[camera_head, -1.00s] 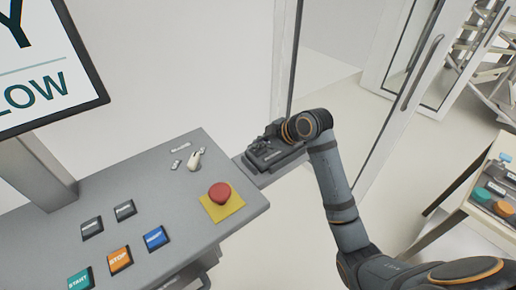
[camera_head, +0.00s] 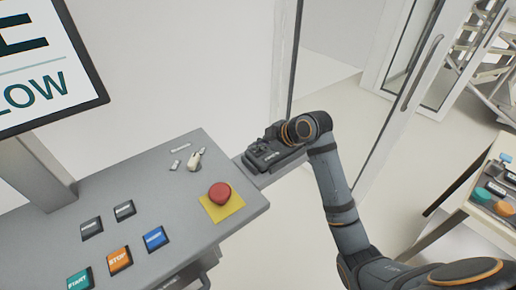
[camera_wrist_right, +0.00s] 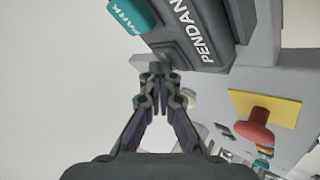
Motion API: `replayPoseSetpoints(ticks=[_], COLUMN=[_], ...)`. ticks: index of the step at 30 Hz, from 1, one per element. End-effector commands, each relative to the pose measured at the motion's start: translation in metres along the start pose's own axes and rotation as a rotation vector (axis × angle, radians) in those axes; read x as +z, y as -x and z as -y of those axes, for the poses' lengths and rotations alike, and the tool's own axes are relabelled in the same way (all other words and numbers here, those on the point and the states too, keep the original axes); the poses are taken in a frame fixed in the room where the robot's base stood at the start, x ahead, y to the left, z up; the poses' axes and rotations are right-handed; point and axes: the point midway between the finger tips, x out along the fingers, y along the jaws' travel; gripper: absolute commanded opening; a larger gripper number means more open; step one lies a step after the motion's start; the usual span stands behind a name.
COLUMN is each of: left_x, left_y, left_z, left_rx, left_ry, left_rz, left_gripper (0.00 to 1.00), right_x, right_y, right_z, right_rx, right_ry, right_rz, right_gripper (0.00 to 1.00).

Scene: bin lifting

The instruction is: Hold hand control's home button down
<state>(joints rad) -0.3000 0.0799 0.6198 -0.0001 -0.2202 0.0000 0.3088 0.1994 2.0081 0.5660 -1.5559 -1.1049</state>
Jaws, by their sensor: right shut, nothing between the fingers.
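The hand control is a dark grey box (camera_head: 270,160) on a small shelf at the right end of the console in the head view. In the right wrist view the box (camera_wrist_right: 190,40) shows lettering that starts "PENDAN" and a teal button (camera_wrist_right: 132,15) marked PARK. My right gripper (camera_wrist_right: 160,82) is shut and empty, its fingertips at the box's near edge by a small dark part. I cannot tell whether they touch it. In the head view the right gripper (camera_head: 265,143) is over the box. No button marked home can be read; the fingers may cover it. My left gripper is out of view.
The grey console (camera_head: 150,190) carries a red emergency button (camera_head: 219,193) on a yellow plate and several labelled push buttons. A screen (camera_head: 45,65) stands at the left. Glass doors (camera_head: 400,80) stand behind my arm. A table with coloured buttons (camera_head: 490,190) is at the right.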

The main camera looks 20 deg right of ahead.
Motion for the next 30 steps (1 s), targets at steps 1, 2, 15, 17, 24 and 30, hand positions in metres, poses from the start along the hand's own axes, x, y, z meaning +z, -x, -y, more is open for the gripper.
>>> replayPoseSetpoints(ticks=[1,2,15,17,24,30], left_x=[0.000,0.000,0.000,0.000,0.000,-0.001], left_y=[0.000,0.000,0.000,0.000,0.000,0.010], left_z=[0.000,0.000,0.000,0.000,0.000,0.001], left_rx=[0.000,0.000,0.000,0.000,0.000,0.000], left_ry=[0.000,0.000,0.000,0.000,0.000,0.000], left_rz=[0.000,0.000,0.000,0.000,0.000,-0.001], left_gripper=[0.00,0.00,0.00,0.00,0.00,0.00], right_x=[0.001,0.001,0.001,0.001,0.001,-0.004], right_y=[0.000,0.000,0.000,0.000,0.000,0.006], right_z=[0.001,0.001,0.001,0.001,0.000,-0.004], right_rx=[-0.002,-0.002,-0.002,-0.002,-0.002,-0.002], right_ry=[-0.001,-0.001,-0.001,-0.001,-0.001,-0.001], right_rz=[0.001,0.001,0.002,0.002,0.002,0.002], right_gripper=[0.00,0.00,0.00,0.00,0.00,0.00])
